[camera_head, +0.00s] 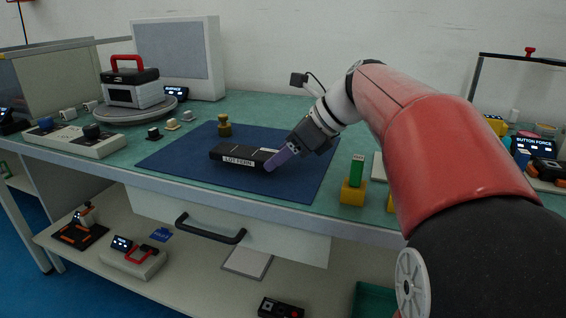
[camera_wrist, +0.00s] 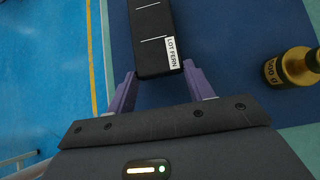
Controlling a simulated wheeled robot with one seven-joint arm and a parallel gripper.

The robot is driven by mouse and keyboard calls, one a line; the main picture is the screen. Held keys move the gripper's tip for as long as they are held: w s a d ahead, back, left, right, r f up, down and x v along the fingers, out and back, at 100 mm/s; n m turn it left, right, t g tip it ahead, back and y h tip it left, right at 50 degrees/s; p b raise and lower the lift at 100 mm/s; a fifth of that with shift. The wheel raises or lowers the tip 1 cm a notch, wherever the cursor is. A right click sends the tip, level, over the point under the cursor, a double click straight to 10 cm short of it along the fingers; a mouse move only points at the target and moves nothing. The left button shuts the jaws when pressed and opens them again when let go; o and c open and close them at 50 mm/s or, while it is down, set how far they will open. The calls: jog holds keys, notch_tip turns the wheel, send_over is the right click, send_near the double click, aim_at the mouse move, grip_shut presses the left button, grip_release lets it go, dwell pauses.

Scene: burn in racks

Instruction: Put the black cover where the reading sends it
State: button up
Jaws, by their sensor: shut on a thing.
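The black cover (camera_head: 230,152) is a long flat bar with white lines and a white "LOT FERN" label. It lies level at the blue mat (camera_head: 185,157); I cannot tell whether it touches the mat. My gripper (camera_head: 279,158) comes from the right and is shut on its near right end. In the wrist view the purple fingers of my gripper (camera_wrist: 160,82) stand on either side of the end of the black cover (camera_wrist: 152,35). A display reading "BUTTON FORCE" (camera_head: 534,147) is at the right; its smaller text is unreadable.
A brass weight (camera_head: 224,127) stands on the mat behind the cover; it also shows in the wrist view (camera_wrist: 292,67). A green block in a yellow holder (camera_head: 353,192) stands right of the mat. Small knobs (camera_head: 172,124) sit at left. A lower shelf (camera_head: 190,275) holds several devices.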

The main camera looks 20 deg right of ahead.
jog(key=shift+f, duration=0.7)
jog(key=shift+f, duration=0.1)
jog(key=o, duration=1)
jog(key=shift+o, duration=0.2)
jog(key=shift+r, duration=0.2)
jog(key=p+v, duration=0.2)
jog(key=v, duration=1)
jog(key=shift+s+f, duration=0.1)
jog(key=shift+f, duration=0.05)
